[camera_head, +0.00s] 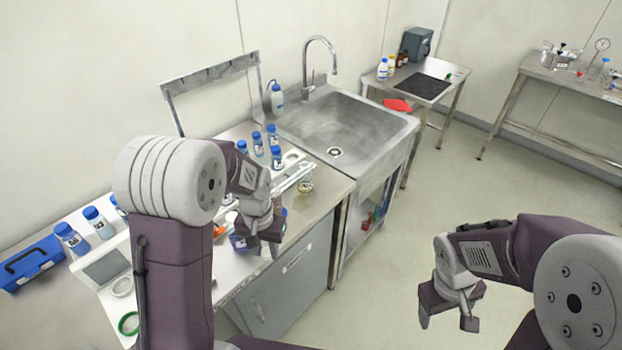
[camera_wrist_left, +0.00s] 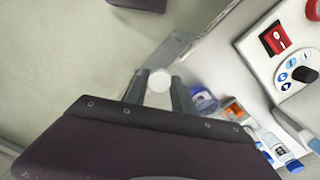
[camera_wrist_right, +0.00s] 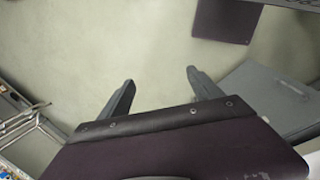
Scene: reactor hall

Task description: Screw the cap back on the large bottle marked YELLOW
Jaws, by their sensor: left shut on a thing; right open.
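My left gripper (camera_head: 264,238) is over the front edge of the bench, and in the left wrist view (camera_wrist_left: 160,88) its fingers are closed on a small round white thing (camera_wrist_left: 158,81), which looks like a cap. Several blue-capped bottles stand on the bench, some by the sink (camera_head: 257,143) and some at the left end (camera_head: 98,222). Their labels are too small to read, so I cannot tell which is marked YELLOW. A clear bottle with blue (camera_wrist_left: 203,100) lies just right of the left fingers. My right gripper (camera_head: 448,308) is open and empty over the floor, also in the right wrist view (camera_wrist_right: 160,92).
A steel sink (camera_head: 345,125) is set right of the bench. A white device with a red switch and a dark knob (camera_wrist_left: 290,60) is near the left gripper. A blue toolbox (camera_head: 30,262) is at far left. A side table (camera_head: 443,100) stands behind. The floor at right is clear.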

